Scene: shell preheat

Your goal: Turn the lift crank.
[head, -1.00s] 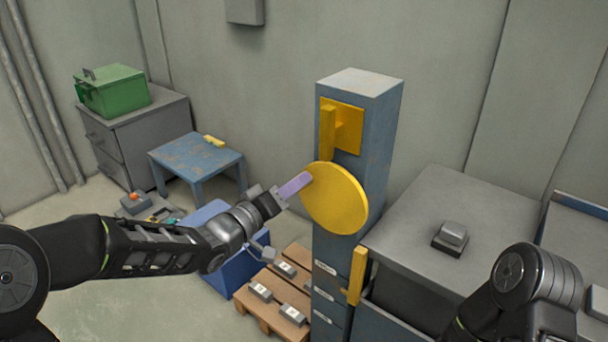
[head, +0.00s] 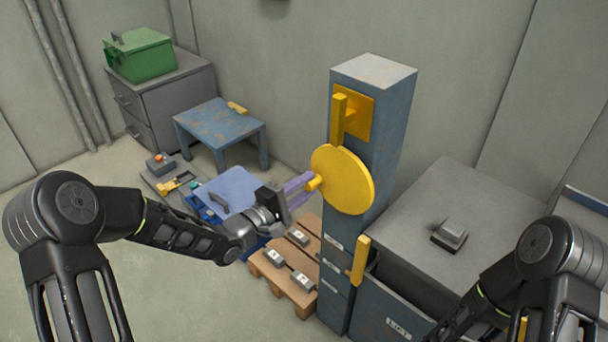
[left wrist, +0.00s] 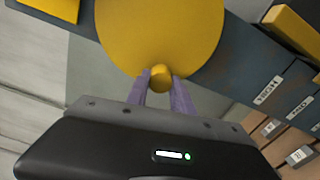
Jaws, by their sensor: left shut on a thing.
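The lift crank is a yellow disc (head: 345,182) on the side of a blue-grey column (head: 372,95). A short yellow crank knob (head: 314,183) sticks out near the disc's left edge. My left gripper (head: 301,186) reaches it from the left, its purple fingers shut on the knob. In the left wrist view the knob (left wrist: 161,78) sits between the two fingertips, with the disc (left wrist: 160,30) behind it. My right arm shows at the lower right of the head view; its gripper is out of the picture.
A yellow lever (head: 338,120) sits on a plate above the disc. A grey cabinet (head: 460,200) stands right of the column, with a yellow handle (head: 360,260) near its front. A pallet (head: 280,278) with labelled weights lies below. A blue table (head: 222,127) stands behind left.

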